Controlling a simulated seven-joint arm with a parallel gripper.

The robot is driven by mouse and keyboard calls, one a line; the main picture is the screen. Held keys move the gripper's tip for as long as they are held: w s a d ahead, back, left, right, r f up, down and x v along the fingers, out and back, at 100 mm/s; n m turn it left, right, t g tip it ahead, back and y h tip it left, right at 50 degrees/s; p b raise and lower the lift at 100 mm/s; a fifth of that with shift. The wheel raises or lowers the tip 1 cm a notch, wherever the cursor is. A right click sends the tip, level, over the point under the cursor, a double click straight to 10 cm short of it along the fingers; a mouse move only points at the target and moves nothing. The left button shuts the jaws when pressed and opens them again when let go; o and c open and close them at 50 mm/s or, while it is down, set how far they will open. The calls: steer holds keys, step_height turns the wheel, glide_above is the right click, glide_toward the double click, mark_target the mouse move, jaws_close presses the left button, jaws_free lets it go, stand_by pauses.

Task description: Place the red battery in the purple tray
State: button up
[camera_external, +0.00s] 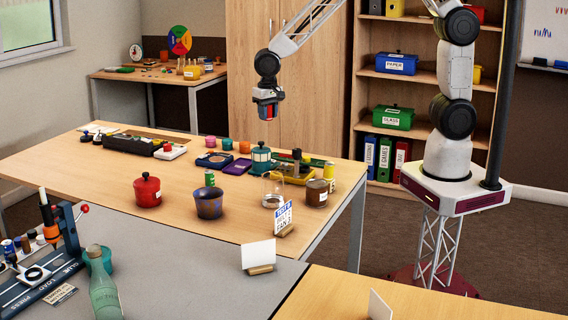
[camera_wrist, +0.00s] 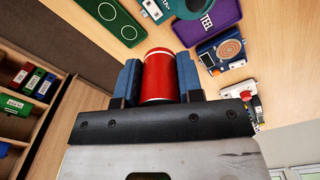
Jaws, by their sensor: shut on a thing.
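The red battery (camera_wrist: 158,76) is a red cylinder with a pale band. My gripper (camera_wrist: 158,85) is shut on it, with one blue finger on each side. In the external view the red battery (camera_external: 268,113) shows between the fingers of my gripper (camera_external: 267,108), held well above the table. The purple tray (camera_external: 238,166) lies flat on the table, below and a little left of my gripper. It also shows in the wrist view as a purple tray (camera_wrist: 212,14) with a pale label, right of and beyond the battery. Its inside is only partly seen.
A teal lantern-like pot (camera_external: 261,160) stands right of the purple tray.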

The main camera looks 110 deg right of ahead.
steer(key=w+d+f, duration=0.2)
steer(key=w+d, duration=0.1)
steer(key=w, duration=0.8)
glide_above(239, 167)
steer(key=shift+s+d+f, duration=0.1)
steer(key=shift+f, duration=1.15)
steer(key=shift+s+d+f, duration=0.1)
steer(key=shift+f, duration=1.1)
steer(key=shift+f, duration=3.15)
steer(key=shift+f, duration=1.85)
steer(key=shift+f, duration=0.1)
steer(key=o, duration=0.7)
